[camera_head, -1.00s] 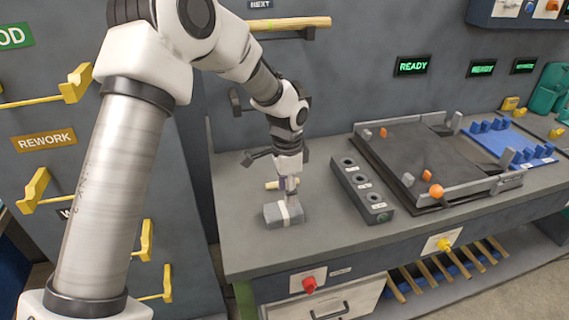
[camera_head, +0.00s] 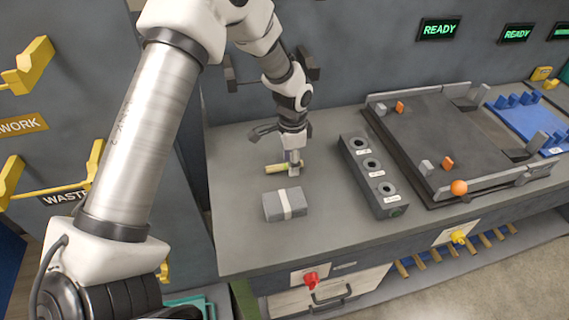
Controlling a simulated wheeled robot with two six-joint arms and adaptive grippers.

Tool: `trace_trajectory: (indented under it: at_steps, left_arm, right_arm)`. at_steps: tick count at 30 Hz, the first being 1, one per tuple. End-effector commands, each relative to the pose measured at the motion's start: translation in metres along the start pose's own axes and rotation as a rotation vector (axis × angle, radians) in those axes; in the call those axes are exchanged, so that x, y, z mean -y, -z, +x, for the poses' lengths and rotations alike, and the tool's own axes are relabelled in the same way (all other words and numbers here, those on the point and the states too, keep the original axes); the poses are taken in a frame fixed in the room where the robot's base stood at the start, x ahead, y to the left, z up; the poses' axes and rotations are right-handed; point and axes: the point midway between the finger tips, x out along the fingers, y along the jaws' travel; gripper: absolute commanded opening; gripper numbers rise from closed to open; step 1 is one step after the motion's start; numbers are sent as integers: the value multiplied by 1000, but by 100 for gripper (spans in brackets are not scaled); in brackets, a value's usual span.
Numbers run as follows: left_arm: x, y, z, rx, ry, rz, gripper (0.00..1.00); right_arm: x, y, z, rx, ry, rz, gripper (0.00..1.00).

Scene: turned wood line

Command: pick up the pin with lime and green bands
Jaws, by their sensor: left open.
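A small pale yellowish pin (camera_head: 276,169) lies on the grey bench top, behind the grey block. It is too small for me to make out its bands, and its right end is partly hidden by my gripper. My left gripper (camera_head: 293,168) points down at the right end of this pin, open. I cannot tell whether its fingers touch the pin or straddle it. My right gripper is not in view.
A grey block with a pale band (camera_head: 285,205) lies just in front of the pin. A dark rack with several holes (camera_head: 370,172) stands to the right. Beyond it is a large dark tray (camera_head: 428,192) with an orange ball (camera_head: 459,187). The bench's front left is clear.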

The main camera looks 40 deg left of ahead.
Motion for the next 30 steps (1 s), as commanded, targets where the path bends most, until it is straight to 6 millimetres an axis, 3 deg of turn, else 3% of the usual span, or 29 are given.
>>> trace_trajectory:
  at_steps: [4,8,20,23,30]
  left_arm:
    - [0,0,0,0,1,0,46]
    - [0,0,-1,0,1,0,2]
    - [0,0,-4,-1,1,0,1]
    - [1,1,-18,-3,3,0,1]
    - [1,1,-75,-4,4,-1,1]
  right_arm:
    - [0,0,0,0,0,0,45]
    - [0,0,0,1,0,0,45]
    - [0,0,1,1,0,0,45]
    - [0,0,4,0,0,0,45]
    - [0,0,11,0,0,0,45]
